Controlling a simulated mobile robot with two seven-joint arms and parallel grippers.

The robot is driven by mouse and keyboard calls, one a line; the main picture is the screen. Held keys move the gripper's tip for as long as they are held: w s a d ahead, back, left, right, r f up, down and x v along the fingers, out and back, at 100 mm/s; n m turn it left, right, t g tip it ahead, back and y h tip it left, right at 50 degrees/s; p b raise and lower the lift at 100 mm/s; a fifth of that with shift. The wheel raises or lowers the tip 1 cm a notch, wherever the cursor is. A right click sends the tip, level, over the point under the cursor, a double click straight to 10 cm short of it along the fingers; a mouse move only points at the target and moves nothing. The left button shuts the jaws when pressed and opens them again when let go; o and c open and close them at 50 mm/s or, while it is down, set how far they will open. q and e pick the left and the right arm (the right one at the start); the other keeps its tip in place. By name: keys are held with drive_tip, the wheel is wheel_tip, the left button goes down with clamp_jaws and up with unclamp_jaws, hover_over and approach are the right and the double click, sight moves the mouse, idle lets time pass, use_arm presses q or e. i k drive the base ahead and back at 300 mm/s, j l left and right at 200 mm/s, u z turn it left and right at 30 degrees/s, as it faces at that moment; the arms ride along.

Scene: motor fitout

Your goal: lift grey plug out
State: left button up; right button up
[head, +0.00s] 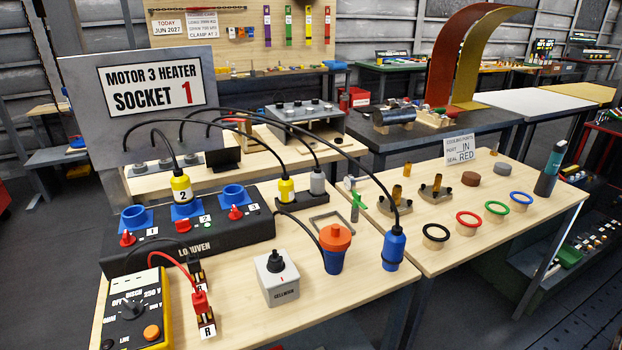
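The grey plug (317,182) stands upright in a dark holder block (312,200) at the back of the near table, with a black cable rising from its top. A yellow plug (285,190) stands beside it in the same block. Neither of my grippers is in view.
A grey box with a black knob (277,277), an orange-topped blue cup (335,247) and a yellow meter (135,310) stand in front. Black cables arch over the table.

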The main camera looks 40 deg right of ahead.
sight(317, 189)
drive_tip(key=z, duration=1.15)
